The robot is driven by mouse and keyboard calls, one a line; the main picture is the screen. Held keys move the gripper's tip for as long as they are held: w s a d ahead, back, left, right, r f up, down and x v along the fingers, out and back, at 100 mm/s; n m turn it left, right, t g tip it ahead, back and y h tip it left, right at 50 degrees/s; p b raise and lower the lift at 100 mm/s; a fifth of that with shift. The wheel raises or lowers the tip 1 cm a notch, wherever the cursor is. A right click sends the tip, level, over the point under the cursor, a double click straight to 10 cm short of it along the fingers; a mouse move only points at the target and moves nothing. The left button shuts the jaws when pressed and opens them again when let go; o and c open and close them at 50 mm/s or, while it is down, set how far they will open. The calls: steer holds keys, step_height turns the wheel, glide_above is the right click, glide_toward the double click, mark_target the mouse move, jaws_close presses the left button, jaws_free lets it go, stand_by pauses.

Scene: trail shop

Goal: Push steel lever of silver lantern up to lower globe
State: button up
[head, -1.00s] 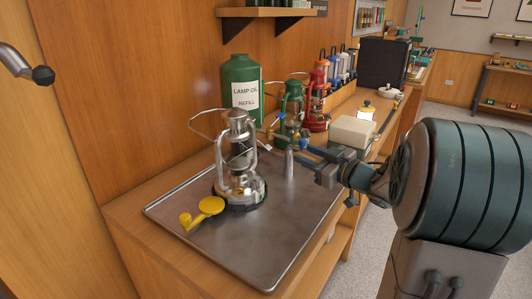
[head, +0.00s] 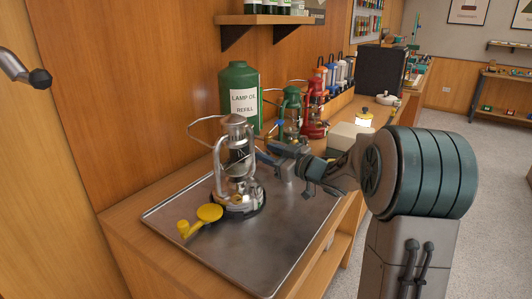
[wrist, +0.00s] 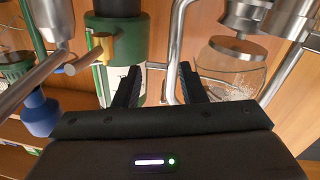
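The silver lantern (head: 236,165) stands upright on the metal tray, its wire handle tipped to the left. In the wrist view its glass globe (wrist: 229,68) is at the right. My gripper (head: 266,154) is just right of the lantern in the head view, with its fingers toward the lantern frame. In the wrist view my gripper (wrist: 160,72) has its fingers apart and nothing clearly held. A bent steel rod passes between the fingers, beyond them. A steel rod with a brass piece (wrist: 104,46) is left of the fingers; I cannot tell whether it is the lever. In the head view the lever is not distinct.
The metal tray (head: 225,255) has bare room in front of the lantern. The green lamp oil bottle (head: 238,82) stands behind. Green (head: 291,113) and red (head: 314,108) lanterns stand farther along the counter.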

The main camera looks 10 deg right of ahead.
steer(key=shift+w+a, duration=0.4)
steer(key=shift+w, duration=0.05)
jaws_close()
